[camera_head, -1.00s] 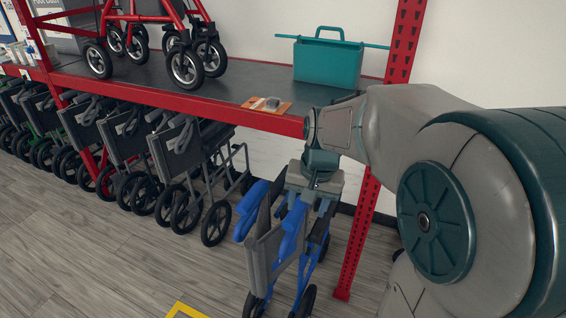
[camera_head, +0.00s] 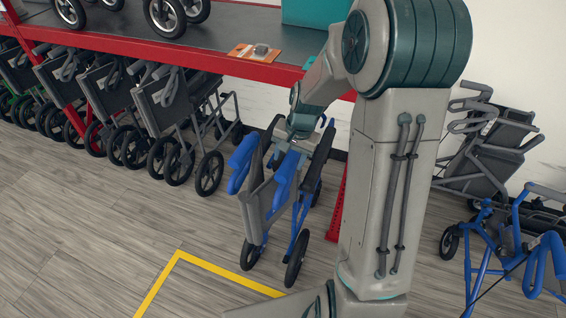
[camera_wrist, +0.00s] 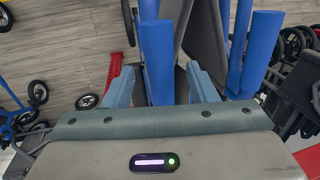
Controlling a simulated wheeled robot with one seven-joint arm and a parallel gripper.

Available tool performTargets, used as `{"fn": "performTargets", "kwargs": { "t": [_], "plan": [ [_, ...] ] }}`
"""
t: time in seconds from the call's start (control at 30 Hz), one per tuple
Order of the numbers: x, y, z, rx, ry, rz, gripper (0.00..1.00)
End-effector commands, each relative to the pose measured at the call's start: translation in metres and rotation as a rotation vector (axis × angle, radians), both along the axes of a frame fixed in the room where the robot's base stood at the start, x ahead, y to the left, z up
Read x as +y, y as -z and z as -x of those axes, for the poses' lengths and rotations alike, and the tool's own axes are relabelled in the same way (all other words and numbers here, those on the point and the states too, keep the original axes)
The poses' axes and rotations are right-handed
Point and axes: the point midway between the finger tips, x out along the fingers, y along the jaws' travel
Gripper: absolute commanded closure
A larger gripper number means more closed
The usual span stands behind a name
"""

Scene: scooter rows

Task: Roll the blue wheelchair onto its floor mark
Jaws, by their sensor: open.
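The blue wheelchair (camera_head: 268,204) stands folded and upright on the floor in front of the shelf, with blue armrests and a grey seat. Its floor mark is a yellow outline (camera_head: 215,266), in front of the wheelchair in the head view; my arm hides part of it. My gripper (camera_head: 290,148) is at the top of the wheelchair, over its armrests. In the wrist view my gripper (camera_wrist: 160,84) is open, with a blue padded part of the wheelchair (camera_wrist: 157,45) between the jaws. I see a gap beside it, so the jaws are not closed on it.
Several folded wheelchairs (camera_head: 165,105) stand in a row under the red-edged shelf (camera_head: 235,66) at left. At right are a folded grey wheelchair (camera_head: 485,160) and a blue-framed walker (camera_head: 485,255). A red post (camera_head: 338,205) stands right of the blue wheelchair. The floor at front left is clear.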

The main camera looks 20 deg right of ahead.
Motion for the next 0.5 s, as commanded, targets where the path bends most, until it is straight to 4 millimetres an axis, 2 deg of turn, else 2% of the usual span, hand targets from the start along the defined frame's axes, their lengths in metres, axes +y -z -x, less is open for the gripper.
{"fn": "performTargets", "kwargs": {
  "t": [0.03, 0.2, 0.5],
  "plan": [
    [0.002, 0.008, 0.0, 0.005, -0.002, -0.001, 0.48],
    [0.005, 0.024, -0.002, 0.002, -0.004, 0.0, 0.48],
    [0.006, 0.031, -0.003, -0.001, -0.004, 0.0, 0.48]
  ]
}}
